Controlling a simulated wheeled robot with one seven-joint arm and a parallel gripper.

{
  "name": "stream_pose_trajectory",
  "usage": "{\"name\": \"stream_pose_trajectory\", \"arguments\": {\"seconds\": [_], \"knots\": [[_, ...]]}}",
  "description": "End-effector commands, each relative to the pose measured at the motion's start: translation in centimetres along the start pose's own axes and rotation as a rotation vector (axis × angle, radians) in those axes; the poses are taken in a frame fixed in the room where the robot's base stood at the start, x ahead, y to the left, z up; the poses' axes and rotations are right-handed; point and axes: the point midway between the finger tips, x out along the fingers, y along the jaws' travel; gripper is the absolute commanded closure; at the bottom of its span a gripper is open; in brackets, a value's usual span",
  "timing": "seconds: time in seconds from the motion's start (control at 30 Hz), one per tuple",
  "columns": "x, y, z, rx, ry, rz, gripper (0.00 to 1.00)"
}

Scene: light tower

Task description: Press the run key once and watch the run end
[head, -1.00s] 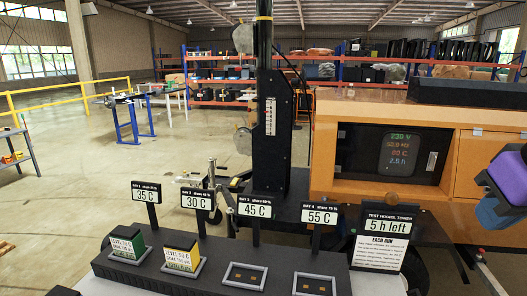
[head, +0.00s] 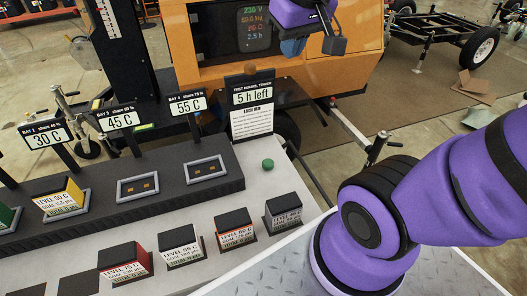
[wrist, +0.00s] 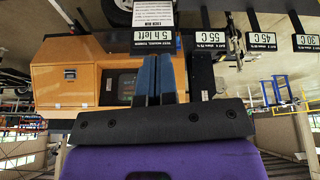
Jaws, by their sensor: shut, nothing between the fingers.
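A green round button (head: 268,164), which looks like the run key, stands on the pale bench top right of the dark bay rack. The test-hours sign (head: 252,105) behind it reads "5 h left"; it also shows upside down in the wrist view (wrist: 152,42). The orange cabinet's display (head: 253,30) shows lit readings, the top ones 230 V and 50.0 Hz. My gripper (head: 292,47) hangs in front of the cabinet, above and behind the button, apart from it. Its blue fingers (wrist: 160,80) are together and empty. The button is not seen in the wrist view.
The sockets under 45 C (head: 137,187) and 55 C (head: 205,168) are empty. Several dark-topped blocks (head: 237,228) stand along the bench front. My purple arm fills the right side.

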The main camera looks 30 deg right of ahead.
Motion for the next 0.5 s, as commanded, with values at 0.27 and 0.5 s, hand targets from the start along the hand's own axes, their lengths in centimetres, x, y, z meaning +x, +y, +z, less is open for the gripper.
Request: {"name": "stream_pose_trajectory", "arguments": {"seconds": [0.27,0.5], "knots": [[4.9,0.7,-3.8,0.001,-0.073,0.024,1.0],[9.8,1.4,-6.4,0.0,-0.13,0.034,1.0]]}}
